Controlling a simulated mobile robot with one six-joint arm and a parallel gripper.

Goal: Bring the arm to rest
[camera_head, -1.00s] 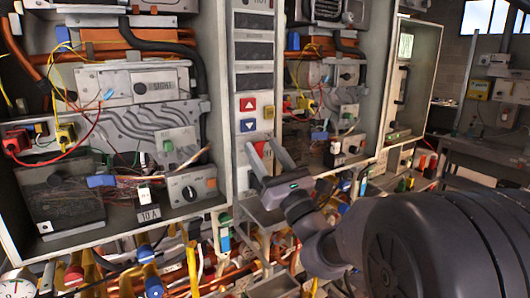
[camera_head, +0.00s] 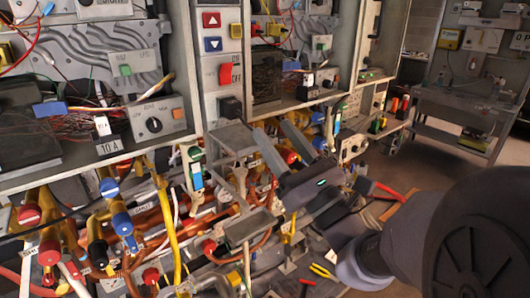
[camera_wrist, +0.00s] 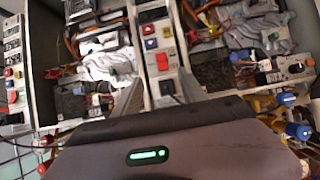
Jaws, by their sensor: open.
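My gripper (camera_head: 271,130) is open, with its two grey fingers apart and nothing seen between them. In the head view it is right of the centre, in front of the lower edge of the open heater cabinets, and points up and left. In the wrist view the fingers of my gripper (camera_wrist: 161,88) frame the narrow control panel (camera_wrist: 160,50) between two cabinets. No contact with the panel shows. My dark arm reaches in from the lower right of the head view.
Pipes with coloured valves crowd below the cabinets. A small metal tray (camera_head: 249,226) stands left of my gripper.

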